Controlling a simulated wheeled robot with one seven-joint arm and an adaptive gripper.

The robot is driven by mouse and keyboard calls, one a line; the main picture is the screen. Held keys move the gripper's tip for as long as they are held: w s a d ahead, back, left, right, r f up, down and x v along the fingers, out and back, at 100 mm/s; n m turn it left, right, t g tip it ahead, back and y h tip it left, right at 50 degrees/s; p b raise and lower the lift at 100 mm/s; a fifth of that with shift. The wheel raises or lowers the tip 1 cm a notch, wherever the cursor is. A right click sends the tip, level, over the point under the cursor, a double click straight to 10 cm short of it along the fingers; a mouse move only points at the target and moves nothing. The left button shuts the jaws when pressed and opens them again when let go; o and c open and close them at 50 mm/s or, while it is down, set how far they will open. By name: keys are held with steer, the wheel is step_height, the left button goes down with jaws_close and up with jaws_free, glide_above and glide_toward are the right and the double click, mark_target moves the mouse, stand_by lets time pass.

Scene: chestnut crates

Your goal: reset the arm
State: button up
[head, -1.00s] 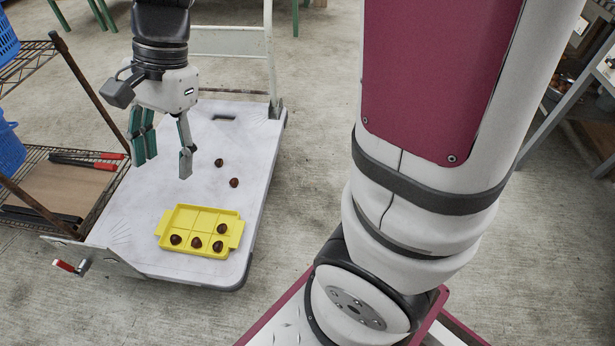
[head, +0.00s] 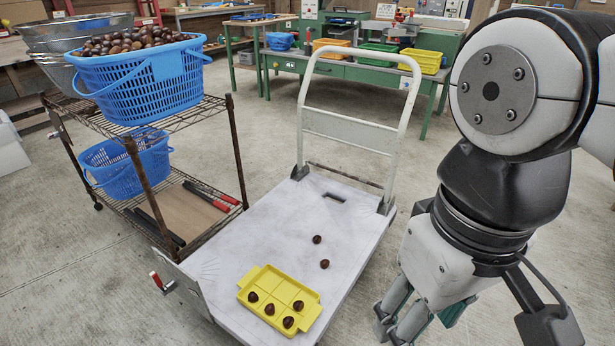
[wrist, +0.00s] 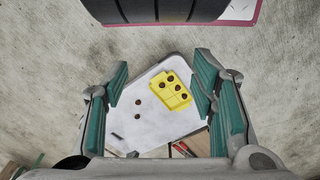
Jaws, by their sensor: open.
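My gripper (head: 418,318) is at the lower right of the head view, right of the cart and apart from it. In the wrist view its green-padded fingers (wrist: 160,95) are spread wide with nothing between them. A yellow compartment tray (head: 247,298) lies on the white cart platform (head: 220,265) with several chestnuts (head: 269,309) in it. Two loose chestnuts (head: 317,239) lie on the platform behind the tray. The tray also shows in the wrist view (wrist: 164,90), well below the fingers.
A wire rack (head: 185,120) stands left of the cart, with a blue basket of chestnuts (head: 140,90) on top and an empty-looking blue basket (head: 125,165) below. The cart's white handle (head: 350,127) rises behind the platform. Green workbenches (head: 345,70) stand at the back. Bare floor lies between.

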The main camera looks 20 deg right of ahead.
stand_by(0.7)
step_height(320, 180, up, 31)
steer(key=t+p, duration=0.4)
steer(key=p, duration=2.5)
steer(key=shift+d, duration=0.2)
